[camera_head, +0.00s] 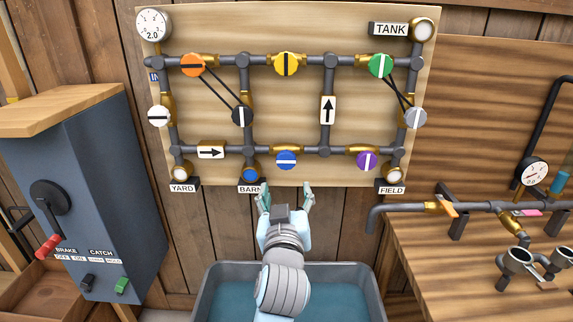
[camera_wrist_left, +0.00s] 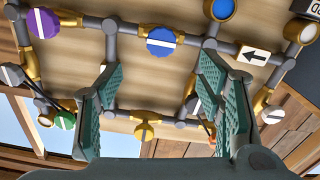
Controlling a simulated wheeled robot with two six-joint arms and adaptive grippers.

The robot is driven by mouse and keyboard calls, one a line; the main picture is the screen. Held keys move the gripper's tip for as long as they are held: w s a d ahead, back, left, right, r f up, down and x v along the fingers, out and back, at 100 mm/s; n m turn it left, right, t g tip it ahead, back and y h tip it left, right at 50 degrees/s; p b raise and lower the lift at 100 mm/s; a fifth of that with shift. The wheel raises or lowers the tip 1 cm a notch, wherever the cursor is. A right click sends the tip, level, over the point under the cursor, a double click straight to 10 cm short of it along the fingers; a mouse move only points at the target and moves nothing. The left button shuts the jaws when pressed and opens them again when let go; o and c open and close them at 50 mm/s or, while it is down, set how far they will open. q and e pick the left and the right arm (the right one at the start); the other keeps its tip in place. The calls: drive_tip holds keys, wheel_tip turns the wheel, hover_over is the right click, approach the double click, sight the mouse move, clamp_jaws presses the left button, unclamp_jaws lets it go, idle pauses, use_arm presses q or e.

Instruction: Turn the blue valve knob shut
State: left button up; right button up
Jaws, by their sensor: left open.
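The blue valve knob (camera_head: 286,159) sits on the lower pipe run of the wall board, with its white stripe level, along the pipe. In the left wrist view the blue knob (camera_wrist_left: 162,42) shows beyond and between the fingertips, its stripe nearly level. My left gripper (camera_head: 286,194) is open and empty, just below the knob in the head view, pointing up at the board. Its two green fingers (camera_wrist_left: 163,66) stand wide apart in the wrist view, and no contact with the knob shows. My right gripper is not in view.
A purple knob (camera_head: 367,160) is right of the blue one and a blue BARN lamp (camera_head: 250,174) left. A black knob (camera_head: 242,116) is linked to the orange knob (camera_head: 192,65). A water trough (camera_head: 345,268) lies below. A grey cabinet (camera_head: 95,200) stands left, a wooden bench (camera_head: 420,255) right.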

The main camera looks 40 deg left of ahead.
sight(286, 162)
use_arm(q)
drive_tip(key=x, duration=1.4)
drive_tip(key=shift+a+r, duration=0.15)
drive_tip(key=shift+a, duration=0.05)
drive_tip(key=shift+c, duration=0.6)
drive_tip(key=c, duration=1.1)
drive_tip(key=shift+o, duration=0.2)
